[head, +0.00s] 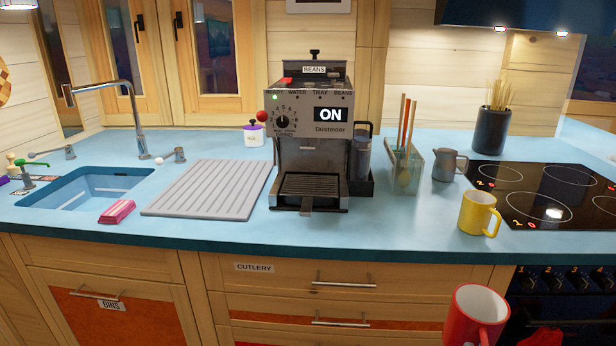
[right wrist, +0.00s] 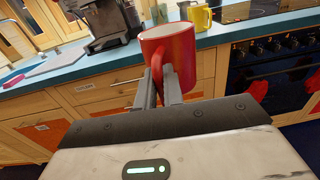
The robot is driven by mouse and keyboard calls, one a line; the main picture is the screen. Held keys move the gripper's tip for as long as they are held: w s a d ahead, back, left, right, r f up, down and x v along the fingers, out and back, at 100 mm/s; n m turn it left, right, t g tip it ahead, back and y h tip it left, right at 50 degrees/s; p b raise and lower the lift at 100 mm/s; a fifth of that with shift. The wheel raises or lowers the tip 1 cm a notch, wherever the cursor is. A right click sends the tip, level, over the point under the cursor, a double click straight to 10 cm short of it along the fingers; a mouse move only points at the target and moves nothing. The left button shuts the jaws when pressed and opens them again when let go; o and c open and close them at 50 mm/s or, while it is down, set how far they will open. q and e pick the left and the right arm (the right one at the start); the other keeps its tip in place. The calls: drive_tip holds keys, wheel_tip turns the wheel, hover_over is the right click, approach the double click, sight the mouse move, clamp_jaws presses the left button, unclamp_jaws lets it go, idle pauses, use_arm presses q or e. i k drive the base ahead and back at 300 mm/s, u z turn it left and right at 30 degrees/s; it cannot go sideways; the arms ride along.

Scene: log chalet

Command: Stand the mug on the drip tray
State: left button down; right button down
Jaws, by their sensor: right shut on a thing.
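A red mug (head: 477,322) with a pale inside is at the lower right of the head view, in front of the counter and below its top. It is roughly upright, open end up. In the right wrist view, my right gripper (right wrist: 160,88) is shut on the handle side of the red mug (right wrist: 188,52); the fingers hide part of the handle. The dark slatted drip tray (head: 309,187) is at the foot of the coffee machine (head: 311,125), empty, behind and left of the mug. My left gripper is not in view.
A yellow mug (head: 477,213) stands near the counter's front edge, beside the hob (head: 560,222). A metal jug (head: 450,165) and a glass holder (head: 407,170) with sticks stand right of the machine. A ribbed draining board (head: 205,190) lies left.

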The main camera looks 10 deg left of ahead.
sight(312, 189)
drive_tip(key=u, duration=0.35)
drive_tip(key=i, duration=1.3)
drive_tip(key=z, duration=0.25)
